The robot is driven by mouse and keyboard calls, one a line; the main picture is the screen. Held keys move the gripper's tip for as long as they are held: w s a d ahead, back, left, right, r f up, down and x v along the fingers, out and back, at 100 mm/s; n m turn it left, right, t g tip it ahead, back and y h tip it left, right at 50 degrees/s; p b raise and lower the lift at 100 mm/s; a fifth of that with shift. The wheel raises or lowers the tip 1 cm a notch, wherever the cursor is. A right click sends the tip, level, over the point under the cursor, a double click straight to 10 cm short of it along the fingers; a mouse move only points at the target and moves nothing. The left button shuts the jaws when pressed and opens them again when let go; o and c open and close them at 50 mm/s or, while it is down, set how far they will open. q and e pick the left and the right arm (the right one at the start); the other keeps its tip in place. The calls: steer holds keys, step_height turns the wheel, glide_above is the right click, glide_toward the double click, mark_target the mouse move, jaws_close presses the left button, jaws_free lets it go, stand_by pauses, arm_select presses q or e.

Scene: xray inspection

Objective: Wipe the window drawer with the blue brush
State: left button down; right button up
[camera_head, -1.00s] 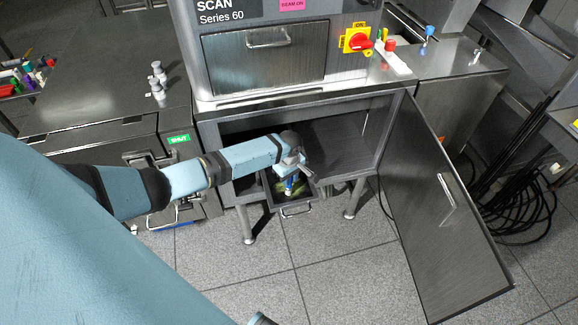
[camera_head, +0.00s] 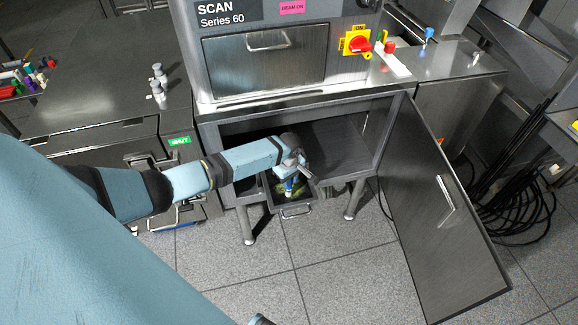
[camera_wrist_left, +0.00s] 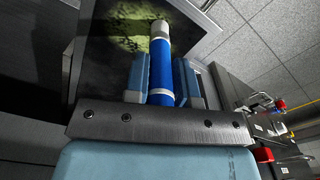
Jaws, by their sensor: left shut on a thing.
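My left gripper (camera_head: 290,174) reaches into the open cabinet under the scanner, above a small pulled-out drawer (camera_head: 297,208). The gripper is shut on the blue brush (camera_wrist_left: 161,62), which has a blue handle with white bands and a pale end. In the wrist view the brush points away from the jaws toward the dark drawer floor (camera_wrist_left: 101,60), where a yellow-green stain (camera_wrist_left: 127,22) shows. In the head view the blue brush (camera_head: 289,185) is small and partly hidden by the gripper. I cannot tell whether the brush touches the drawer floor. My right gripper is not in view.
The cabinet door (camera_head: 435,215) stands wide open on the right. The scanner (camera_head: 270,60) sits above with a red knob (camera_head: 359,44). A steel counter (camera_head: 110,100) is on the left. Black cables (camera_head: 520,200) lie at right. The tiled floor in front is clear.

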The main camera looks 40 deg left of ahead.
arm_select(q)
steer(key=shift+p, duration=0.85)
stand_by(1.4)
stand_by(0.4)
steer(key=shift+w+d, duration=0.65)
steer(key=shift+w, duration=0.05)
steer(key=shift+w+d, duration=0.1)
steer(key=shift+w+d+b, duration=0.35)
steer(key=shift+w+d, duration=0.15)
steer(key=shift+w, duration=0.25)
steer(key=shift+w+d, duration=0.1)
steer(key=shift+w+d, duration=0.5)
steer(key=shift+w, duration=0.1)
